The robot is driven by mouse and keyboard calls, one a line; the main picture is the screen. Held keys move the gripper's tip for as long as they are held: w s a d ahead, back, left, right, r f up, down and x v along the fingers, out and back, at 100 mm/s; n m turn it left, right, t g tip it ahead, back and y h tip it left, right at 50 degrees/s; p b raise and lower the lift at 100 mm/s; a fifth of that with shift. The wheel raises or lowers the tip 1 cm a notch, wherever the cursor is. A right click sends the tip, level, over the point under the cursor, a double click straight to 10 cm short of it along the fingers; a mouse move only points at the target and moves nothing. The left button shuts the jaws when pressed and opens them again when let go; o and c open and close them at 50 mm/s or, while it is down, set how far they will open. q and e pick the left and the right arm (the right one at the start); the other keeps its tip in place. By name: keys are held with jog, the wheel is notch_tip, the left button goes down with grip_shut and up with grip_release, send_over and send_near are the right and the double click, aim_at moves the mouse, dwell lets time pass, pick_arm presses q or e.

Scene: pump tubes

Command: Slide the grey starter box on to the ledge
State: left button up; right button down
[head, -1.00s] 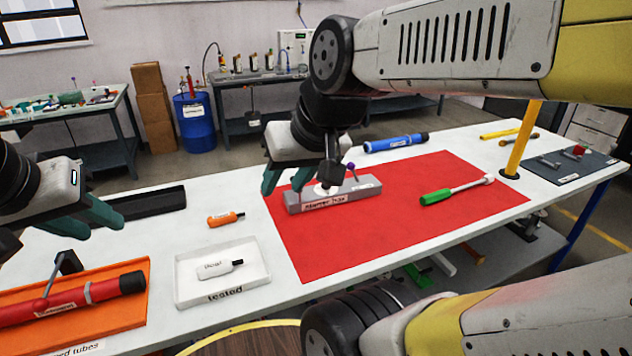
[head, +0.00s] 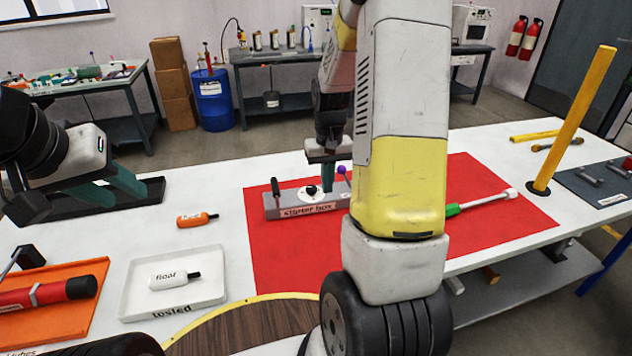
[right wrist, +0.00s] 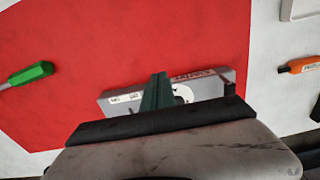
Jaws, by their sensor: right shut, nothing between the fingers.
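The grey starter box (head: 300,206) lies on the red mat (head: 275,265), with its label facing me, a black handle at its left end and a purple-knobbed lever at its right. My right gripper (head: 328,180) is shut and empty, pointing down at the box's back side; my arm hides the area to its right. In the right wrist view the shut fingers (right wrist: 157,92) overlap the box (right wrist: 205,86); contact cannot be told. A long black piece (head: 140,195), possibly the ledge, lies left of the mat. My left gripper (head: 108,190) is open and empty before it.
An orange bottle (head: 197,219) lies between the black piece and the mat. A white tray (head: 212,300) holds a white float bottle. An orange tray (head: 85,323) holds a red tube. A yellow post (head: 575,115) stands at right. A green-handled tool (head: 480,203) lies on the mat.

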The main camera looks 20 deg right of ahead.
aim_at(321, 191)
jog(key=f, duration=1.1)
jog(key=shift+w+d, duration=0.1)
jog(key=shift+d, duration=0.15)
jog(key=w, duration=0.3)
jog(key=shift+d+r, duration=0.15)
jog(key=shift+w, duration=0.55)
jog(key=shift+w, duration=0.1)
